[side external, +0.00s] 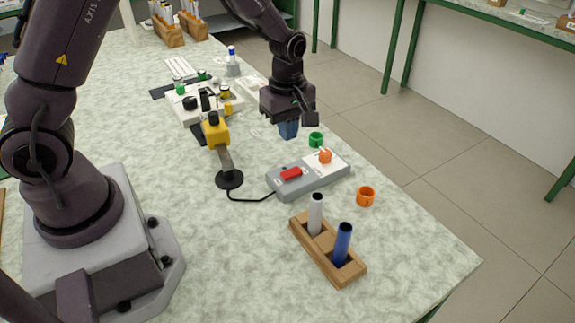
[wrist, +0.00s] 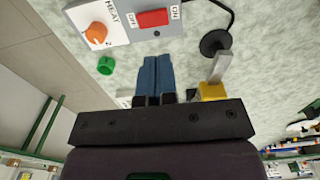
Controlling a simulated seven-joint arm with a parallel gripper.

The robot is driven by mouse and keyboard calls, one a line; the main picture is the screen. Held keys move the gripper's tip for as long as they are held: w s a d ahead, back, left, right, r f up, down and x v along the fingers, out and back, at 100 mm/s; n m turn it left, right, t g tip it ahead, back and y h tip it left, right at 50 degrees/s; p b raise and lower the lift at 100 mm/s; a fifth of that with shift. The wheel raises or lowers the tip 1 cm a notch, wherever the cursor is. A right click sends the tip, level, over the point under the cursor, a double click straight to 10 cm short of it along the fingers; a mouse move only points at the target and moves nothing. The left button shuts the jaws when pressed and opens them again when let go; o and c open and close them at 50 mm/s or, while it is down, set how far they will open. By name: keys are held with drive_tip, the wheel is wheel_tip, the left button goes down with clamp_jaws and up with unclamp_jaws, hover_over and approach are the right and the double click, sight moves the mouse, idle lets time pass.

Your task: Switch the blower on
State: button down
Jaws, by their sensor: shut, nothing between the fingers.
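The grey control box (side external: 308,178) lies on the table, with a red rocker switch (side external: 291,174) and an orange heat knob (side external: 325,156) on top. In the wrist view the red switch (wrist: 153,18) sits between the words OFF and ON; I cannot tell which side is pressed. The yellow blower (side external: 215,132) stands on a black round base, and a black cable joins it to the box. My gripper (side external: 289,130) is above the table behind the box, apart from it. Its blue fingers (wrist: 157,75) are shut and empty, pointing toward the box in the wrist view.
A green ring (side external: 316,139) lies behind the box and an orange ring (side external: 366,196) to its right. A wooden rack (side external: 325,254) holding a white and a blue rod stands in front. A white device (side external: 200,105) with several bottles is behind the blower. The table's right edge is close.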

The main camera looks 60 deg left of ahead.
sight(293, 173)
wheel_tip(293, 173, down, 10)
drive_tip(key=shift+f, duration=0.1)
idle(0.4)
drive_tip(key=shift+s+f, duration=0.15)
drive_tip(key=shift+f, duration=0.15)
drive_tip(key=shift+w+r, duration=0.3)
drive_tip(key=shift+w, duration=0.6)
